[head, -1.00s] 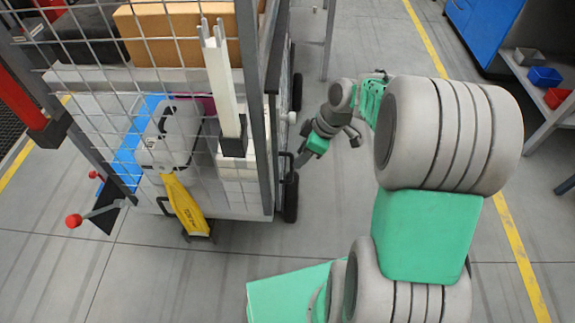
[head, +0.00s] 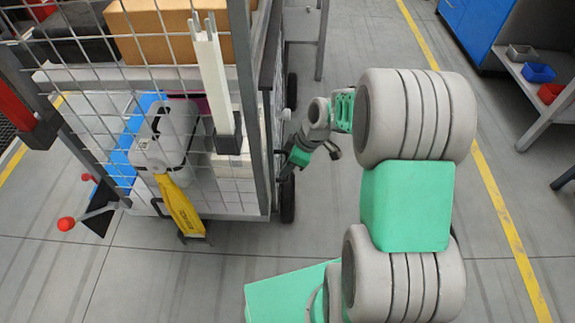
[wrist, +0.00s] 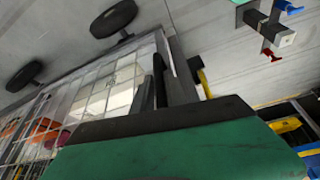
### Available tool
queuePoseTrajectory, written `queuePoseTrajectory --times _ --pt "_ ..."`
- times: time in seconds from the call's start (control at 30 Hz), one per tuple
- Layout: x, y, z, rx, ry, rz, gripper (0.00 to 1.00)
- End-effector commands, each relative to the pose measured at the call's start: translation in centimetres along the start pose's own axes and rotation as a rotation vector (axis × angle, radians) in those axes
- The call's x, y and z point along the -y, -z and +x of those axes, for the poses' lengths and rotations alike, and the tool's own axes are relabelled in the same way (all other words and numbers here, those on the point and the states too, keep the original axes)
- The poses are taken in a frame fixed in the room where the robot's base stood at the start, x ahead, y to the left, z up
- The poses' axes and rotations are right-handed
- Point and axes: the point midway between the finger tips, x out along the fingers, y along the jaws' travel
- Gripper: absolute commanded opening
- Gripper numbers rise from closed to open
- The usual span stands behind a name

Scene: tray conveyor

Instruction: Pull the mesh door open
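The mesh door (head: 120,117) is the grey wire front of the cage cart, at the left of the head view. It looks closed, in line with its frame. A dark handle stands at the door's right edge, by the grey post (head: 251,110). My gripper (head: 285,172) is low at that edge, beside the handle, its fingertips mostly hidden. In the wrist view the mesh (wrist: 118,85) lies left of my gripper (wrist: 168,85). Its dark fingers stand close together near a dark upright bar. I cannot tell whether they hold it.
A red-knobbed lever (head: 67,223) sticks out at the lower left. A shelf with bins (head: 538,73) stands right. The floor in front is clear.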

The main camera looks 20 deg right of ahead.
Motion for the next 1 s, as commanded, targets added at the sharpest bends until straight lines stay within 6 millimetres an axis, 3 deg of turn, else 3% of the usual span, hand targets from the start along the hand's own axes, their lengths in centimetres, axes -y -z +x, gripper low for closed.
queuePoseTrajectory --times 0.2,1.0 --pt "0.0 0.0 -0.02 0.0 0.0 0.0 0.0" --pt "0.0 -0.01 -0.03 0.0 0.0 0.0 0.0"
